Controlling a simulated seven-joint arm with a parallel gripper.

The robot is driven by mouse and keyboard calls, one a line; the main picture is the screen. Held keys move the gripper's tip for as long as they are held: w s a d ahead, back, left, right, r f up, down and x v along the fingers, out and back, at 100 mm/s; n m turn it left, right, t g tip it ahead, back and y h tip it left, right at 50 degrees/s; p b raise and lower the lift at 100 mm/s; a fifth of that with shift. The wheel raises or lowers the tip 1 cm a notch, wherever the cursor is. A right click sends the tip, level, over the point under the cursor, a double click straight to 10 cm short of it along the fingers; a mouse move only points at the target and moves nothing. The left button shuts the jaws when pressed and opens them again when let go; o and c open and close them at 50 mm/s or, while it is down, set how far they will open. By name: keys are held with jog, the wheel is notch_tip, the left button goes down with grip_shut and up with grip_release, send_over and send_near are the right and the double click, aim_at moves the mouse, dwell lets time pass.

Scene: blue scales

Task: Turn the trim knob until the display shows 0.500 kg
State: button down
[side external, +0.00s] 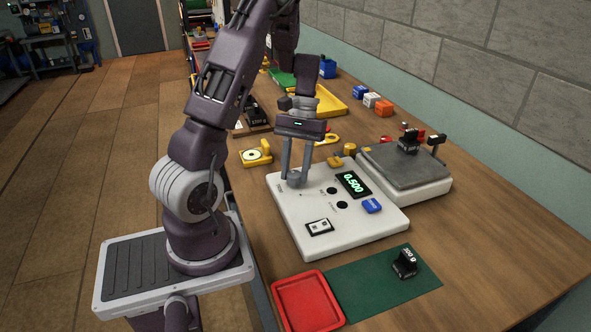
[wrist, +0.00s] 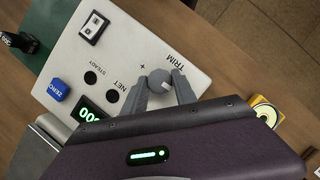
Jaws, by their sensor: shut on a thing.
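The white scale console (side external: 290,215) stands on the wooden bench, and its display (side external: 353,184) reads 0.500 in green digits. In the wrist view the display (wrist: 88,110) is partly hidden by my gripper body. The grey trim knob (wrist: 159,79) sits beside the TRIM label, near a plus mark. My gripper (wrist: 160,88) points down at the console, with one finger on each side of the knob, and is shut on it.
The scale pan (side external: 385,160) behind the console bears a black weight (side external: 408,142). A blue ZERO button (side external: 372,205) and a rocker switch (side external: 319,227) are on the console. A red tray (side external: 283,290) and a green mat (side external: 350,293) with another black weight (side external: 405,263) lie in front.

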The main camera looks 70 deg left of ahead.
jog(key=shift+n, duration=0.5)
jog(key=c, duration=1)
grip_release()
jog(key=v, duration=0.7)
jog(key=shift+s+r, duration=0.1)
jog(key=shift+s, duration=0.05)
